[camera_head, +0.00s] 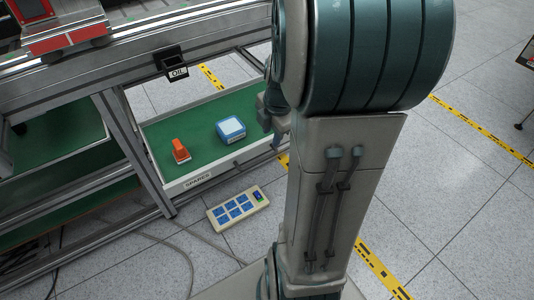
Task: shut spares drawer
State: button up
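The spares drawer (188,182) is a shallow green-lined tray with a pale front, labelled SPARES, under the metal frame on the left. It stands pulled out. An orange part (180,151) and a blue box with a white top (231,130) lie in it. My gripper (277,138) is by the drawer's right end, pointing down, partly hidden behind my own arm. I cannot tell whether it touches the drawer or how far its fingers are apart.
A beige power strip with blue sockets (238,208) lies on the floor before the drawer, with cables (150,237) to its left. A black OIL label holder (173,66) hangs from the rail above. Yellow floor tape (480,130) crosses clear tiles at right.

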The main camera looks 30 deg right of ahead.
aim_at(267, 157)
jog(key=f+b, duration=0.1)
jog(key=f, duration=0.2)
jog(key=w+f, duration=0.1)
jog(key=f, duration=0.3)
jog(key=w+f+b, duration=0.1)
jog(key=f, duration=0.2)
jog(key=shift+a+f+b, duration=0.1)
jog(key=shift+f+b, duration=0.1)
jog(key=shift+b, duration=0.15)
grip_shut()
